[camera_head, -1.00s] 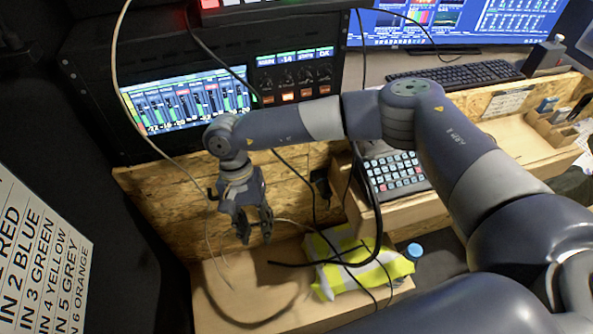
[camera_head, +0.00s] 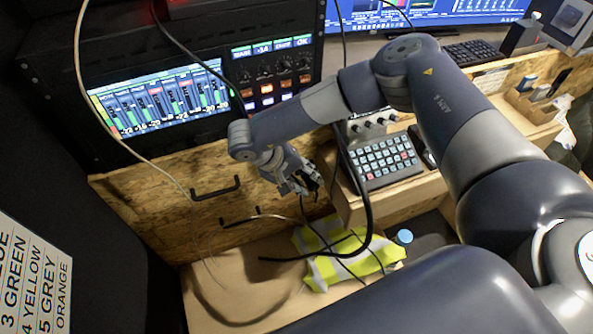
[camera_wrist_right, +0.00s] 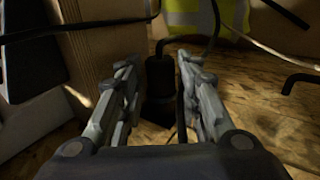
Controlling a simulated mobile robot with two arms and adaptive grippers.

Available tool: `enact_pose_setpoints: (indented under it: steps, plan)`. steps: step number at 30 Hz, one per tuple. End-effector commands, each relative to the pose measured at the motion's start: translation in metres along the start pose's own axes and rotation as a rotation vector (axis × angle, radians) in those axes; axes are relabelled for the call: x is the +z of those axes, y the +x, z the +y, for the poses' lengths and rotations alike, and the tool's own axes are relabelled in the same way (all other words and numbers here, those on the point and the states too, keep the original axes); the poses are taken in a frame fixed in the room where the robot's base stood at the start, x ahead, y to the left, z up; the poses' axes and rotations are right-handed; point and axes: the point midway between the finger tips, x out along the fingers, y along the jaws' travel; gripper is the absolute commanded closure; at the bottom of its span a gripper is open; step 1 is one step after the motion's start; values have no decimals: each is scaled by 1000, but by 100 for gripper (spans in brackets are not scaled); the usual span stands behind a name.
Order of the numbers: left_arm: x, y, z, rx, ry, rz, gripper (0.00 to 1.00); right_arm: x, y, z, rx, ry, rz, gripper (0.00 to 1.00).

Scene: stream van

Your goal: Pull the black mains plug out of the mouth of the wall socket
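The black mains plug (camera_wrist_right: 160,72) stands out from the dark wall socket (camera_wrist_right: 157,109) in the right wrist view, its cable curving away at the top. My right gripper (camera_wrist_right: 160,68) is open, with one finger on each side of the plug. A small gap shows between each finger and the plug. In the head view my right gripper (camera_head: 303,186) is at the wooden panel, left of the keypad desk, and largely hides the plug and socket. My left gripper is not in view.
Loose black and white cables hang around the gripper. A yellow high-visibility vest (camera_head: 345,262) lies on the wooden surface below. A keypad (camera_head: 384,160) sits to the right, a rack with a meter screen (camera_head: 160,101) to the left. Black handles (camera_head: 216,189) stick out of the panel.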

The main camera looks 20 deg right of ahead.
Motion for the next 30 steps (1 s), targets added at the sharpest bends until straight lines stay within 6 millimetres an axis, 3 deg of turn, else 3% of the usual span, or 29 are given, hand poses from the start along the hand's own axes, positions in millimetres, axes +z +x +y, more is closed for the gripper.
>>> enact_pose_setpoints:
  steps: [6,14,15,19,20,21,24,30]
  plan:
    - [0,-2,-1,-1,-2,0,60,0,16,0,0,1,-1,68]
    - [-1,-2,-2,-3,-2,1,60,0,18,0,-1,0,0,68]
    - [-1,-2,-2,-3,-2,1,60,0,18,0,-1,0,0,70]
    - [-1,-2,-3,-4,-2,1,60,0,18,0,-1,0,-1,98]
    - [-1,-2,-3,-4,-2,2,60,0,18,0,-1,0,-1,98]
    - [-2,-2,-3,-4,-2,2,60,0,18,0,-1,0,-1,76]
    - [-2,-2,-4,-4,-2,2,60,0,18,0,-1,0,-1,99]
    - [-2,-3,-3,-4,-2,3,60,2,17,0,-1,0,-1,100]
